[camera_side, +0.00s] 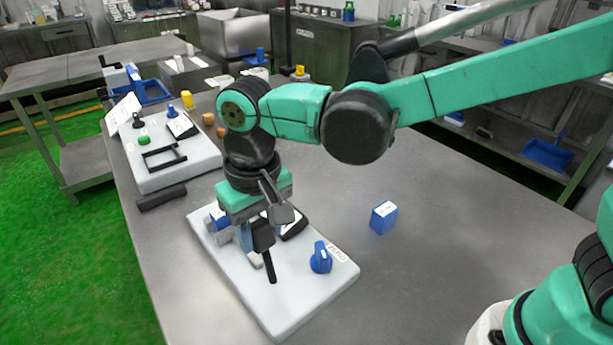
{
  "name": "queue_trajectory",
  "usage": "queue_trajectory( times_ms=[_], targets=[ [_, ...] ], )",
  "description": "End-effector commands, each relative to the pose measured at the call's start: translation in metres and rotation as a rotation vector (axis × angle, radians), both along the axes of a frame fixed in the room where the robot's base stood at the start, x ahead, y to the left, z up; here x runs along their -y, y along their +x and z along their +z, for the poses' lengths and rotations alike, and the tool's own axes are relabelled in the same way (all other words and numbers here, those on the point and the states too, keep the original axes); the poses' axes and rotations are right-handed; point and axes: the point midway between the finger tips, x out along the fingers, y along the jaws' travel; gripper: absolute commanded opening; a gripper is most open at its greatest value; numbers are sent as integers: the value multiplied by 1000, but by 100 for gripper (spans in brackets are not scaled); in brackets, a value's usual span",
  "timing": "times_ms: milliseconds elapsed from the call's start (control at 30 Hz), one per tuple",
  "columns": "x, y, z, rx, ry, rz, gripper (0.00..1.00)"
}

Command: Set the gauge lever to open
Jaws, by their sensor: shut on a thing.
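My gripper (268,268) points down over the white panel (300,302) on the near part of the table. It is shut on a part of the panel that looks like the gauge lever. A blue piece (244,238) shows beside the dark fingers and may belong to that lever. The fingers and wrist hide most of it, so its setting cannot be read. A blue rotary knob (320,258) stands to the right of the gripper, apart from it. A dark-framed part (294,224) sits behind the gripper, partly covered.
A blue box (384,217) lies on the table to the right. A second white panel (190,172), with knobs and a black frame, lies behind left. A black bar (161,197) lies between the panels.

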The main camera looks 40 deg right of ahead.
Motion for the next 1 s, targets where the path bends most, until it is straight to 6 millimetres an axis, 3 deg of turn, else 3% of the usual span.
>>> queue_trajectory(
  times_ms=[667,1000],
  targets=[
    [3,-43,-2,441,32,5,0],
    [4,-53,-6,429,31,0,0]
  ],
)
